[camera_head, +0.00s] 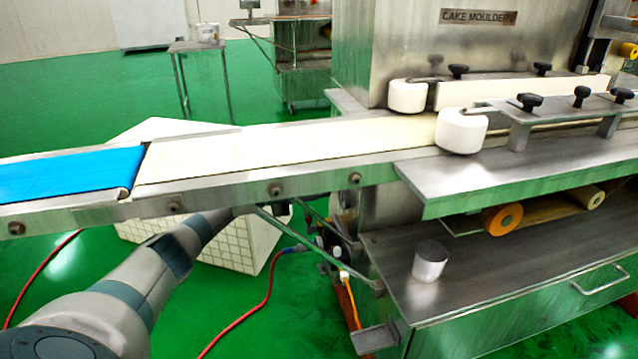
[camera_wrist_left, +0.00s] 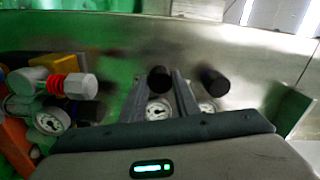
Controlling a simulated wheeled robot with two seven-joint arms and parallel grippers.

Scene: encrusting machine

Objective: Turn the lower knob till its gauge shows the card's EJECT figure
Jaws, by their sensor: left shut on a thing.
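In the left wrist view my left gripper (camera_wrist_left: 158,88) is shut on a black knob (camera_wrist_left: 160,78), with one grey finger on each side of it. A white-faced gauge (camera_wrist_left: 158,110) shows between the fingers, below this knob; its reading is too small to tell. A second black knob (camera_wrist_left: 213,82) with a second gauge (camera_wrist_left: 207,107) sits just to the right. Which knob is the lower one cannot be told from this view. In the head view my left arm reaches under the conveyor, where its gripper is hidden. My right gripper and the card are not seen.
The conveyor (camera_head: 275,190) with a blue belt end (camera_head: 70,175) runs above my left arm. A white crate (camera_head: 245,245) stands beneath it, near a red hose (camera_head: 262,305). In the wrist view, another gauge (camera_wrist_left: 52,120) and fittings crowd the left. A metal cylinder (camera_head: 430,262) stands on the machine's shelf.

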